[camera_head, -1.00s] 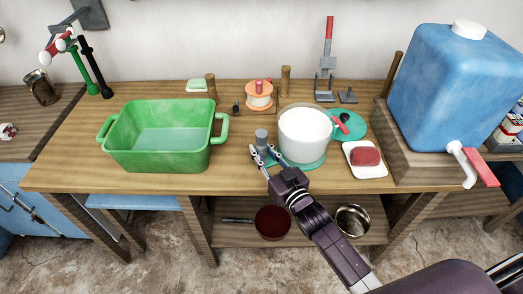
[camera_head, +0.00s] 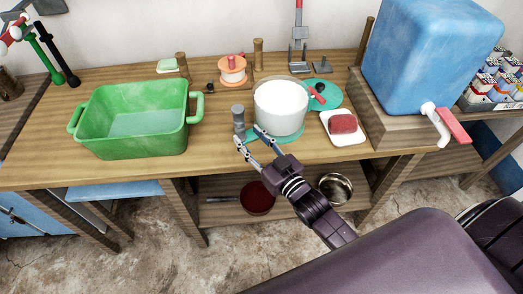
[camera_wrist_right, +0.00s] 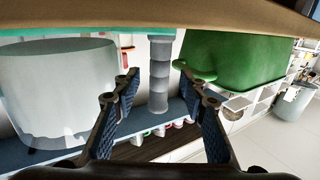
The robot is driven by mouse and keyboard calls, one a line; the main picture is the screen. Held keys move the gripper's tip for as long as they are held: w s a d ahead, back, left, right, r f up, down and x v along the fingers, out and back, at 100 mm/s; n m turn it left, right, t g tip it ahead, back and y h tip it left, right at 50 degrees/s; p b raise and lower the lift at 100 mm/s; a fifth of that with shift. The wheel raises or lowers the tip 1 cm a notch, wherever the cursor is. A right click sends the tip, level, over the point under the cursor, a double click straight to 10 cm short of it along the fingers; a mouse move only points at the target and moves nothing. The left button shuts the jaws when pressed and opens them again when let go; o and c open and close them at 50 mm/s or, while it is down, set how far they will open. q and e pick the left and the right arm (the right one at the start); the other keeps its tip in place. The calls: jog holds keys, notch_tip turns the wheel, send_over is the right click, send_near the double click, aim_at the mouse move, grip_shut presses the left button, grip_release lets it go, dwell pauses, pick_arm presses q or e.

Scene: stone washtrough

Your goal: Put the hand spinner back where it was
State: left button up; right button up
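What I take to be the hand spinner is a white tub (camera_head: 280,107) in a clear outer wall on a teal base, standing upright on the wooden table. A grey ribbed post (camera_head: 238,118) stands at its left, apparently on the same teal base. The post also shows in the right wrist view (camera_wrist_right: 159,78), where the picture is upside down. A teal disc (camera_head: 331,94) with a red handle (camera_head: 316,95) is behind the tub at right. My right gripper (camera_head: 248,136) is open and empty, in front of the post, with a gap to it. My left gripper is out of view.
A green basin (camera_head: 132,120) stands at left. A red block on a white dish (camera_head: 344,138) is right of the tub. A blue tank (camera_head: 430,55) with a tap stands at far right. A dark red pan (camera_head: 257,198) and a metal bowl (camera_head: 335,187) are on the lower shelf.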

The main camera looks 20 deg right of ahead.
jog(key=v, duration=0.6)
jog(key=shift+s, duration=0.1)
dwell(0.5)
